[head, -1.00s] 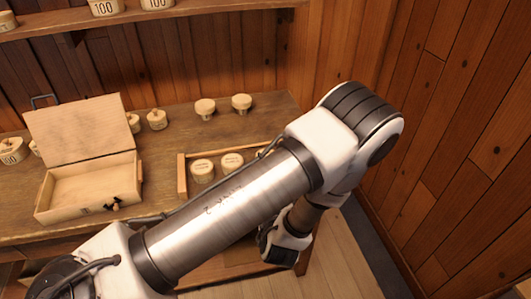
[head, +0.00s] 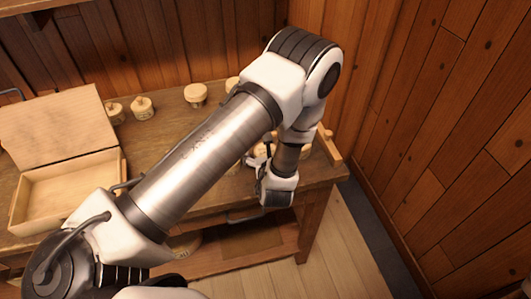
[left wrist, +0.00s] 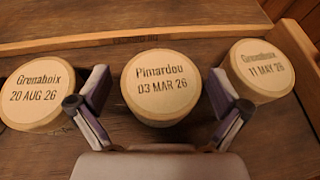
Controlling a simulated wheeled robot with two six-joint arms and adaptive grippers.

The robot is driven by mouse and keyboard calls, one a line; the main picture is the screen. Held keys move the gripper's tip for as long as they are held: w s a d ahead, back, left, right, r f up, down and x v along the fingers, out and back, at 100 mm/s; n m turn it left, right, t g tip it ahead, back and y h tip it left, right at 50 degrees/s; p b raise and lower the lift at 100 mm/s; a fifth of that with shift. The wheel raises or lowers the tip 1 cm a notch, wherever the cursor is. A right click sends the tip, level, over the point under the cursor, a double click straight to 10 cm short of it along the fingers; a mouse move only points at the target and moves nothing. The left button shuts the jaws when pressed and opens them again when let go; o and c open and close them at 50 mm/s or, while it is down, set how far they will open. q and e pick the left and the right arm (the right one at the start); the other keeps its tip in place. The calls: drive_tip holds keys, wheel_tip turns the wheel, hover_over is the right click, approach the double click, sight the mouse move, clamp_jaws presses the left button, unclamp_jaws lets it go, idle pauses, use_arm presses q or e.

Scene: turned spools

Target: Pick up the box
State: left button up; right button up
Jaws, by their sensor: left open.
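The box (head: 62,186) is a pale wooden case standing on the bench at the left of the head view. Its lid (head: 55,125) is raised and its inside looks empty. My arm covers its front right corner. In the left wrist view the left gripper (left wrist: 159,95) is open, with a finger on each side of a round spool (left wrist: 160,85) marked "Pimardou 03 MAR 26". I cannot tell whether the fingers touch it. My right gripper is not in view.
Two more labelled spools flank the middle one, at left (left wrist: 38,92) and right (left wrist: 260,68). A wooden rail (left wrist: 120,42) runs behind them. Several spools (head: 195,95) stand along the bench's back. Plank walls close in behind and at right; floor (head: 350,240) is clear at lower right.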

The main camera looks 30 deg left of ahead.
use_arm(q)
drive_tip(key=shift+d+r, duration=0.1)
drive_tip(key=shift+s+d, duration=0.1)
drive_tip(key=c, duration=1.1)
